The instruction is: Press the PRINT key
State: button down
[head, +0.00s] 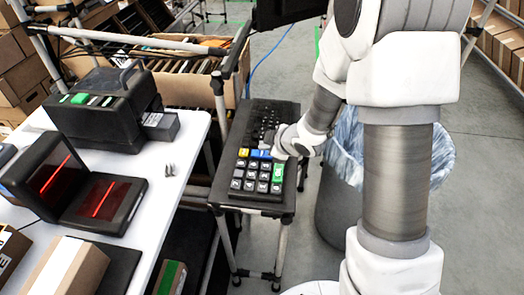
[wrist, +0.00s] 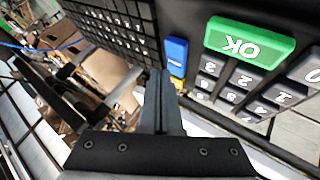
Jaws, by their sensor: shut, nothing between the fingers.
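A black keypad (head: 236,196) with a block of number keys lies on a small dark stand. In the wrist view the green key (wrist: 250,42) reads OK upside down, beside a blue key (wrist: 176,57). I cannot read PRINT on any key. In the head view my wrist hides the fingertips.
A black device (head: 105,115) with a green button stands on the white table (head: 185,150) at left, near a scanner with red lines (head: 100,200). Cartons (head: 62,275) stand at the front left. A bin with a clear liner (head: 345,200) stands right of the stand.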

aim_at(265, 155)
notch_tip(265, 155, up, 5)
jog(key=p, duration=0.4)
dwell(0.3)
dwell(0.4)
jog(key=s+d+r+m+h+p, duration=0.1)
jog(key=s+d+r+m+h, duration=0.3)
jog(key=r, duration=0.5)
jog(key=s+d+r+m+h+p, duration=0.1)
jog(key=s+d+r+m+h, duration=0.1)
jog(key=s+d+r+m, duration=0.4)
jog(key=s+r+m+g, duration=0.1)
jog(key=s+r, duration=0.3)
jog(key=s, duration=0.4)
jog(key=s+r+m+g+y+p, duration=0.1)
jog(key=s+r+m, duration=0.3)
jog(key=s, duration=0.4)
jog(key=shift+s+a+r, duration=0.15)
jog(key=shift+s+r, duration=0.05)
jog(key=shift+r, duration=0.15)
